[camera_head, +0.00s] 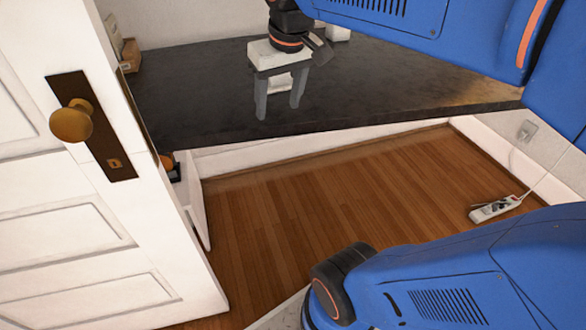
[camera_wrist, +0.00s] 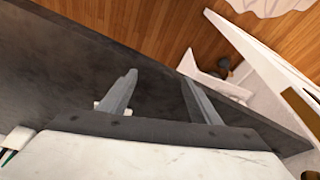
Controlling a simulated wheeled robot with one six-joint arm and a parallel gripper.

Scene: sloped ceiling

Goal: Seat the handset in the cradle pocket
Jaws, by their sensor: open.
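My gripper (camera_head: 279,108) hangs over the dark countertop (camera_head: 200,100), fingers pointing down, open and apart. The wrist view shows the same gripper (camera_wrist: 157,77) with bare countertop between its fingers. A small white object (camera_head: 278,83) shows behind the fingers in the head view, partly hidden; I cannot tell whether it is the handset or the cradle. In the wrist view a white bit (camera_wrist: 97,104) peeks out beside the left finger. Another white object (camera_head: 338,33) stands behind my gripper, mostly covered. I cannot clearly make out a handset or a cradle pocket.
A white door (camera_head: 60,220) with a brass knob (camera_head: 70,123) stands at the left. Boxes (camera_head: 130,55) sit at the counter's far left. A power strip (camera_head: 495,208) with a cable lies on the wooden floor (camera_head: 300,210). The counter's front edge is clear.

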